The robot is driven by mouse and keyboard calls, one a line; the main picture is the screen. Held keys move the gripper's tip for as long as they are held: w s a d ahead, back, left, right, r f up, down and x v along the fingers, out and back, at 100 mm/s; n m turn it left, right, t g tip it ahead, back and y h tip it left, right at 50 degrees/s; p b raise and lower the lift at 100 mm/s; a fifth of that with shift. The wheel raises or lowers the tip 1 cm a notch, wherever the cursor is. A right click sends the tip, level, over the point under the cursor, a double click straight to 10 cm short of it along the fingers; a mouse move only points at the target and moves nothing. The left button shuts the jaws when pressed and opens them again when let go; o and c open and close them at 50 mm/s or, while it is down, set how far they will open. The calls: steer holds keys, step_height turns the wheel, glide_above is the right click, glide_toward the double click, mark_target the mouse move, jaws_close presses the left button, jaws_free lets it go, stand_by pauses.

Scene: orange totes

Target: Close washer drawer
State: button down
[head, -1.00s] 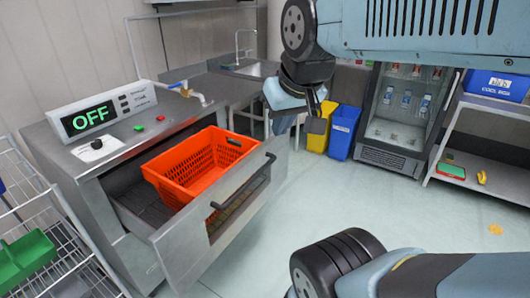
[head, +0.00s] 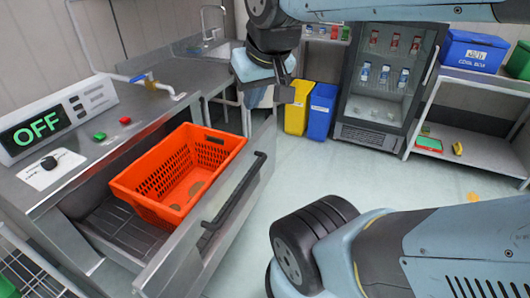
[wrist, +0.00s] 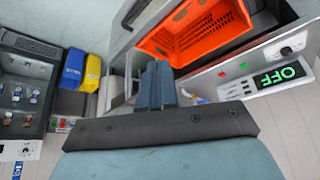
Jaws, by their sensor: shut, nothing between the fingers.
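The washer drawer (head: 190,262) is pulled out of the steel washer (head: 70,185), and its front panel with a dark bar handle (head: 236,190) faces right. An orange tote (head: 215,150) sits in the open drawer, with a few small brownish pieces inside. The washer's display reads OFF. My gripper (head: 283,94) is raised beyond the far end of the drawer front, apart from the handle. In the wrist view my gripper (wrist: 157,66) has its fingers together and empty, with the orange tote (wrist: 195,30) beyond it. The fingertips are small and partly hidden in the head view.
A sink counter (head: 200,70) adjoins the washer. Yellow (head: 299,107) and blue (head: 321,110) bins stand at the back beside a glass-door fridge (head: 385,85). A shelf (head: 470,140) stands at right, and a wire rack (head: 30,268) at lower left.

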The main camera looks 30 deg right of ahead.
steer(key=w+d+f+m+g+y, duration=0.2)
steer(key=w+d+f+m+y, duration=0.4)
steer(key=w+f, duration=0.35)
steer(key=w+d+f+m+g+y, duration=0.3)
steer(key=w+d+f+m, duration=0.4)
steer(key=f, duration=0.4)
steer(key=w+d+f+m+t+y, duration=0.2)
steer(key=d+f+m+t+y, duration=0.35)
steer(key=d+f, duration=0.65)
steer(key=m+t+h, duration=0.4)
steer(key=m+t, duration=0.5)
steer(key=m, duration=0.1)
glide_toward(270, 157)
steer(key=shift+g, duration=0.25)
steer(key=x, duration=0.6)
steer(key=shift+w+r, duration=0.1)
steer(key=shift+w, duration=0.35)
